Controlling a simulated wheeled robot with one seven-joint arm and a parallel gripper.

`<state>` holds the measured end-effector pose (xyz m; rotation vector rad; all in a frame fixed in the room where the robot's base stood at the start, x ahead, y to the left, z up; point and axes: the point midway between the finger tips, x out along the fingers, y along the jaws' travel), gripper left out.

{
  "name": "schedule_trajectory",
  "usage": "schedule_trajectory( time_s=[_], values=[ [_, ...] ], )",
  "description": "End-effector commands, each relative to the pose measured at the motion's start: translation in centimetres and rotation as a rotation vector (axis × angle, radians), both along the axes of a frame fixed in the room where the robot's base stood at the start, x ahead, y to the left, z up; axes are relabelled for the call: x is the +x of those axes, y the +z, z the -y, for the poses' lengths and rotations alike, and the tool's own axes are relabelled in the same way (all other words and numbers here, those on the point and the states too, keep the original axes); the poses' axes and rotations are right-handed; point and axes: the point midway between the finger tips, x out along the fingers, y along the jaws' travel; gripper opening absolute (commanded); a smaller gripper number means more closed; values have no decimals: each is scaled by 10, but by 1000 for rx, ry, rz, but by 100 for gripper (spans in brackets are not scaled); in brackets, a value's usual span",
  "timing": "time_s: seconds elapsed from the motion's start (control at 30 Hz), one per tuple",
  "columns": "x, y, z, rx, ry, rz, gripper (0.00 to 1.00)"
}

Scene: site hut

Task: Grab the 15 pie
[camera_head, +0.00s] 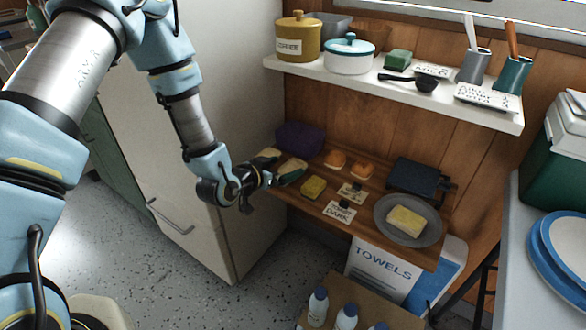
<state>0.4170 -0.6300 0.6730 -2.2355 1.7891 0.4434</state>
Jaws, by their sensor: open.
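Two small orange-brown items that look like pies, a left one (335,158) and a right one (362,169), sit side by side toward the back of the lower wooden shelf (385,185). I cannot read a 15 on anything here. A small card (351,194) stands in front of them, its text too small to read. Another card (340,211) reads "DARK". My gripper (268,178) is open at the shelf's left end, left of both pies and apart from them. A dark green item (291,172) lies close by its fingertips; I cannot tell whether they touch.
A yellow block (313,187) lies between gripper and cards. A purple container (299,138) stands behind. A grey plate (381,219) with a yellow block and a dark appliance (417,178) occupy the right. The white upper shelf (440,97), holding pots and cups, overhangs; a white cabinet (215,120) stands left.

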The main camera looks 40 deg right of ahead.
Motion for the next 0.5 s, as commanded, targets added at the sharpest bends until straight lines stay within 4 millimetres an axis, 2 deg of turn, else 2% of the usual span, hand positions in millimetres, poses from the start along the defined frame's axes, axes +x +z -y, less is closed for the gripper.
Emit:
schedule_trajectory(
  time_s=[0.3, 0.5],
  values=[
    [5, -21, 34, 0, 0, 0, 100],
    [8, -26, 45, 1, 1, -1, 100]
  ],
)
